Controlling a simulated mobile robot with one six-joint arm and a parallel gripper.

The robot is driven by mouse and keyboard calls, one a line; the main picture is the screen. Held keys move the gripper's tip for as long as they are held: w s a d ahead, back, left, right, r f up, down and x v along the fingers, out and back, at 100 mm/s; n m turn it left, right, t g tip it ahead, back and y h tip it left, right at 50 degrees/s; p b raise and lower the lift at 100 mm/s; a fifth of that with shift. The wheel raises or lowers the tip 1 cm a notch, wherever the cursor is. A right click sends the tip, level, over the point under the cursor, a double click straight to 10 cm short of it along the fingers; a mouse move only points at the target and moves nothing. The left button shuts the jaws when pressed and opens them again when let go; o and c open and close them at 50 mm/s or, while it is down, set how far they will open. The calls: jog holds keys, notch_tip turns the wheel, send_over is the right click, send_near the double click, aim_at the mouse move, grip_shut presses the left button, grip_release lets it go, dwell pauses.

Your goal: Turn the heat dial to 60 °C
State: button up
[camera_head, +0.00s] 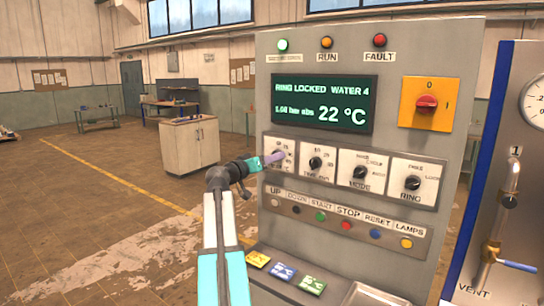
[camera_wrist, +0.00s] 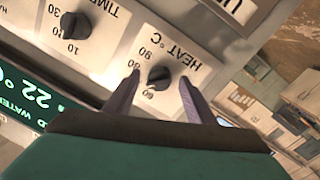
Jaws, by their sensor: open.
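The heat dial is a small black knob (camera_wrist: 159,77) on a white plate marked HEAT °C, which appears upside down in the wrist view. Numbers ring the knob; which one its pointer meets is too small to tell. My gripper (camera_wrist: 158,80) is open, with one purple finger on each side of the knob. I cannot tell whether either finger touches it. In the head view my gripper (camera_head: 279,157) reaches the leftmost dial plate and hides most of the dial. The green display (camera_head: 324,103) reads 22 °C and RING LOCKED.
The time dial (camera_head: 315,163), mode dial (camera_head: 359,172) and ring dial (camera_head: 411,183) sit to the right in the same row. A row of push buttons (camera_head: 346,225) runs below. A red switch (camera_head: 427,104) on yellow is at the upper right. Open floor lies left of the panel.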

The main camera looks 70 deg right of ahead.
jog(key=shift+s+d, duration=0.1)
jog(key=shift+d, duration=0.3)
jog(key=c, duration=1)
jog(key=shift+f+n+b, duration=0.15)
jog(key=shift+n+b, duration=0.25)
jog(key=shift+b, duration=0.1)
jog(key=shift+s+n+h+b, duration=0.15)
jog(key=shift+n+h+b, duration=0.15)
jog(key=shift+n+b, duration=2.65)
jog(key=shift+a+n+p, duration=0.1)
jog(key=shift+n+p, duration=0.65)
jog(key=shift+n, duration=0.1)
